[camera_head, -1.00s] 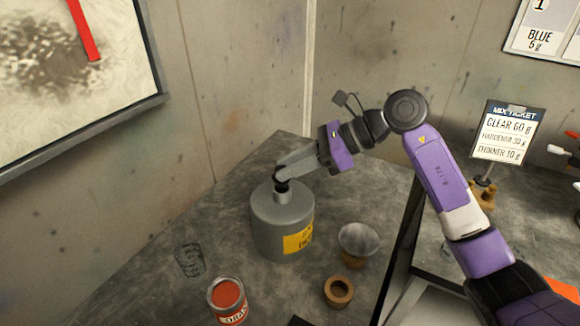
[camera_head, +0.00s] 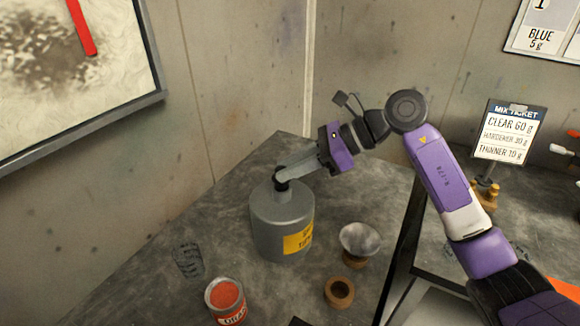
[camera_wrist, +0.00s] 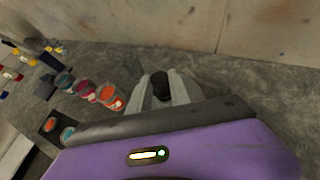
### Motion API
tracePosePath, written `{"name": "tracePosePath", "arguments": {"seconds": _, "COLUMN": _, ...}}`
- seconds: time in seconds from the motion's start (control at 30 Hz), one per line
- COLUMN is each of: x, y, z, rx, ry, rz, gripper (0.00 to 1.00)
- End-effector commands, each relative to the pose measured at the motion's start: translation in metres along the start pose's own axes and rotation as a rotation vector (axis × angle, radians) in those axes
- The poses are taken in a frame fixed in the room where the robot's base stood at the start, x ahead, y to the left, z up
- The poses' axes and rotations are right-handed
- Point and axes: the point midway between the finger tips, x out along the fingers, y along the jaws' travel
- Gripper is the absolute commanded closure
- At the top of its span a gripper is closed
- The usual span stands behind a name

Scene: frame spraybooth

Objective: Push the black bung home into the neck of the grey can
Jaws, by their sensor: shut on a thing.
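The grey can (camera_head: 270,225) with a yellow label stands upright on the grey bench in the head view. My gripper (camera_head: 281,173) is right over its neck, reaching in from the upper right. It is shut on the black bung (camera_head: 281,184), which shows as a dark piece at the mouth of the neck. In the wrist view the bung (camera_wrist: 160,86) sits between the two fingers of my gripper (camera_wrist: 163,88). The neck is largely hidden by the bung and fingers, so I cannot tell how deep the bung sits.
A red-labelled paint tin (camera_head: 227,300) stands in front of the can. A clear bowl-like cup (camera_head: 360,240) on a cork ring and an empty cork ring (camera_head: 339,292) are to its right. Concrete walls rise behind.

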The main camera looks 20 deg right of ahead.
Motion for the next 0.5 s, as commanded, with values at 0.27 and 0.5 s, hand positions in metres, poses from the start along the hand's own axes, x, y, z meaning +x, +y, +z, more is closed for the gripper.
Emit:
{"name": "tracePosePath", "arguments": {"seconds": 0.27, "x": 0.0028, "y": 0.0000, "z": -0.0048, "rx": 0.000, "ry": 0.000, "rz": 0.000, "gripper": 1.00}}
{"name": "tracePosePath", "arguments": {"seconds": 0.5, "x": 0.0049, "y": 0.0000, "z": -0.0082, "rx": 0.000, "ry": 0.000, "rz": 0.000, "gripper": 1.00}}
